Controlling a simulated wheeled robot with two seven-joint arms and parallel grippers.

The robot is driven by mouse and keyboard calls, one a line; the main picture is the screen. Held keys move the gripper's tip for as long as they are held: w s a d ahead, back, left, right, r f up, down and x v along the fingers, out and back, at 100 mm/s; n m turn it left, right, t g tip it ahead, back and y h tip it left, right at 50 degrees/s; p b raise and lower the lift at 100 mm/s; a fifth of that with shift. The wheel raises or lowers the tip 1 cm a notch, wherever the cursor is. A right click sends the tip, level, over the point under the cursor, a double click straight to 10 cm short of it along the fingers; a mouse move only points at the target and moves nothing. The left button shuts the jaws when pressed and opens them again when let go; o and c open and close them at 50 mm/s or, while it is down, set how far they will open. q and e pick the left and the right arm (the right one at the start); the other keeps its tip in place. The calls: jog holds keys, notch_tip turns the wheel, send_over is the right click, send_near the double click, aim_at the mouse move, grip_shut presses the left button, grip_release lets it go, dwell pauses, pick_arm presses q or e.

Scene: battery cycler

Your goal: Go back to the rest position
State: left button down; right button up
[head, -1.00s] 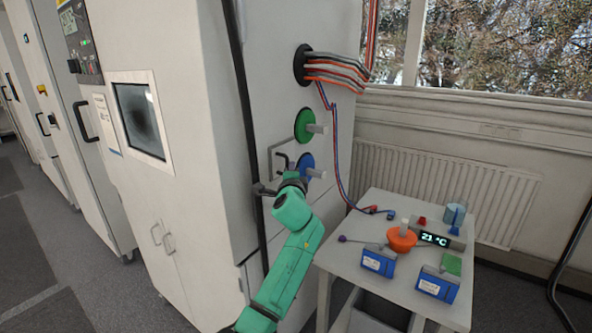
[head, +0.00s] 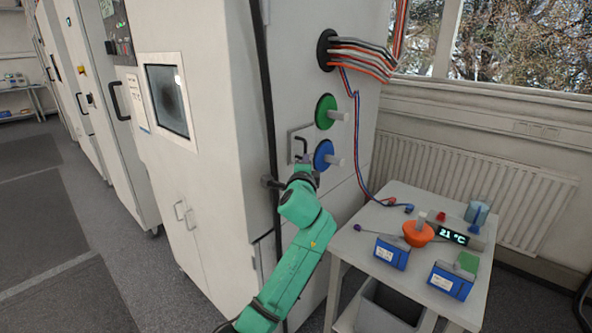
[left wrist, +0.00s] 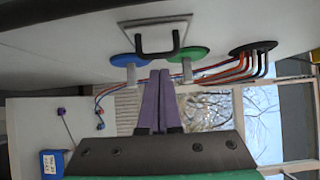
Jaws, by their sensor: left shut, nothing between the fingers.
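My left gripper (head: 305,162) is in front of the side wall of the tall white cabinet (head: 225,120), by the dark handle (head: 301,148) on a pale plate. In the left wrist view its purple fingers (left wrist: 160,74) are together with nothing between them. The handle (left wrist: 158,50) appears just beyond the fingertips there, with a small gap in the picture; whether they touch is unclear. My green left arm reaches up from the bottom of the head view. My right gripper is not in view.
A green disc (head: 326,112) and a blue disc (head: 324,155), each with a protruding grey peg, are close to the left gripper. Cables (head: 362,57) leave the cabinet above. A white table (head: 398,280) at the right holds blue boxes (head: 391,253) and an orange object (head: 417,234).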

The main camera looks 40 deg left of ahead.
pick_arm(q)
jog(key=s, duration=0.4)
jog(key=shift+s+d+r+b, duration=0.1)
jog(key=shift+b, duration=0.25)
